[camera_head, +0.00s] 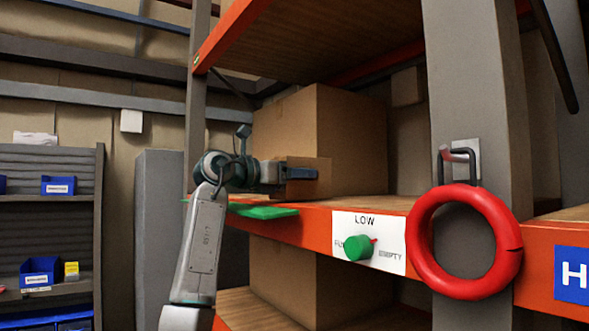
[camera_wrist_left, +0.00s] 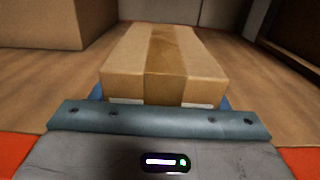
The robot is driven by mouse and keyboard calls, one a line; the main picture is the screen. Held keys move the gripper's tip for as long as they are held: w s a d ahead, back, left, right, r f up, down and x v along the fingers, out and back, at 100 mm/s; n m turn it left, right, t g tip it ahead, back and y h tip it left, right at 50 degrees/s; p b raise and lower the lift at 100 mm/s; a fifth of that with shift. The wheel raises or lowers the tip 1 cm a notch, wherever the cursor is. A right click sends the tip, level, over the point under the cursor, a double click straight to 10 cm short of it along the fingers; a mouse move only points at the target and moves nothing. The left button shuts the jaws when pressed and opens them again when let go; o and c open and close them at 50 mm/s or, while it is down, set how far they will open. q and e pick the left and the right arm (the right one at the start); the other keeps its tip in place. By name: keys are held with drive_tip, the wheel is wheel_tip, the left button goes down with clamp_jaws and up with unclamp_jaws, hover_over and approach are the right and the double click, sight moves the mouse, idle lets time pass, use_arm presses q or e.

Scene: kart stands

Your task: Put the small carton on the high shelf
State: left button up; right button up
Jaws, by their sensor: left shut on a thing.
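The small carton (camera_head: 310,161) is brown with a tape strip along its top. It is at the level of the middle shelf, in front of a large carton. My left gripper (camera_head: 300,174) is shut on its near end, and the carton fills the wrist view centre (camera_wrist_left: 165,60). I cannot tell whether its underside touches the shelf boards. The middle shelf (camera_head: 390,203) has an orange front beam. A higher shelf (camera_head: 225,37), also with an orange beam, runs above. My right gripper is not in view.
The large carton (camera_head: 345,125) stands just behind the small one; it also shows in the wrist view (camera_wrist_left: 50,22). A grey post (camera_head: 475,80) with a red ring (camera_head: 436,265) hung on it stands to the right. Bare boards (camera_wrist_left: 258,85) lie right of the small carton.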

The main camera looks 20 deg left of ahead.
use_arm(q)
drive_tip(key=shift+w+f, duration=0.1)
drive_tip(key=shift+f, duration=0.1)
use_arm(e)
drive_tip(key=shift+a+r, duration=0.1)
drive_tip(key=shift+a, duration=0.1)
use_arm(q)
drive_tip(key=shift+s+d, duration=0.1)
drive_tip(key=shift+s, duration=0.15)
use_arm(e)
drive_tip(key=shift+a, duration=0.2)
use_arm(q)
drive_tip(key=o, duration=1.3)
drive_tip(key=shift+w+f, duration=0.1)
drive_tip(key=shift+f, duration=0.05)
